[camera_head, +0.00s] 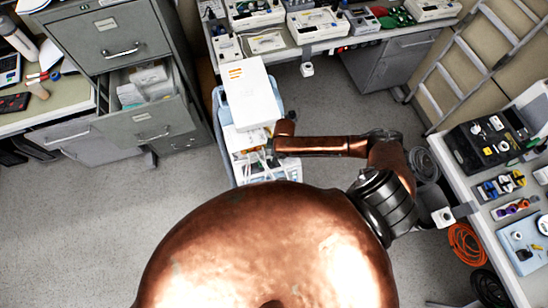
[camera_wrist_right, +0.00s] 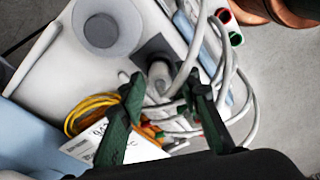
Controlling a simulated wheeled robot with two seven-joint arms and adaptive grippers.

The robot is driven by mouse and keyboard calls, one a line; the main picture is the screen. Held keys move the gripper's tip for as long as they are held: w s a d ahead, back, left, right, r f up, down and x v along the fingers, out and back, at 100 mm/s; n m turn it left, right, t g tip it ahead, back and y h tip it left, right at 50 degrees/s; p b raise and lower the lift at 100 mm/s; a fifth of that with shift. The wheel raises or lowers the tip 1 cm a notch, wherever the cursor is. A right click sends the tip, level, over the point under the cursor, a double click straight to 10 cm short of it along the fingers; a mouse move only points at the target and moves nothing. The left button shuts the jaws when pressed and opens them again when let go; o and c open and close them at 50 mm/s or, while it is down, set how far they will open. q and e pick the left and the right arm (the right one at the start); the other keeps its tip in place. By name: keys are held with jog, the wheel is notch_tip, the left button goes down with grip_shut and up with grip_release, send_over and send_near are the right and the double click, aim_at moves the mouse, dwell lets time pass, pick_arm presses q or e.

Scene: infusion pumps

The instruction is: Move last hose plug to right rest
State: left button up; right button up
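In the right wrist view, my right gripper (camera_wrist_right: 163,88) is open, with its two dark green fingers apart. A pale, round plug end (camera_wrist_right: 160,72) sits in a dark grey square socket or rest just beyond and between the fingertips. I cannot tell whether the fingers touch it. Several white-grey hoses (camera_wrist_right: 243,85) loop around the right finger. In the head view, my copper right arm reaches to a light blue cart (camera_head: 223,118) with white equipment. White hoses (camera_head: 266,160) show on the cart. The right fingertips are hidden there. My left gripper is in neither view.
A white box (camera_head: 250,92) stands on the cart. In the wrist view, a white housing has a round grey part (camera_wrist_right: 101,30), with a yellow cable coil (camera_wrist_right: 92,108) nearby. An open drawer (camera_head: 145,112) is left, a workbench (camera_head: 480,195) right. Floor at left is clear.

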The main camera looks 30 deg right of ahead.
jog(key=shift+o, duration=0.8)
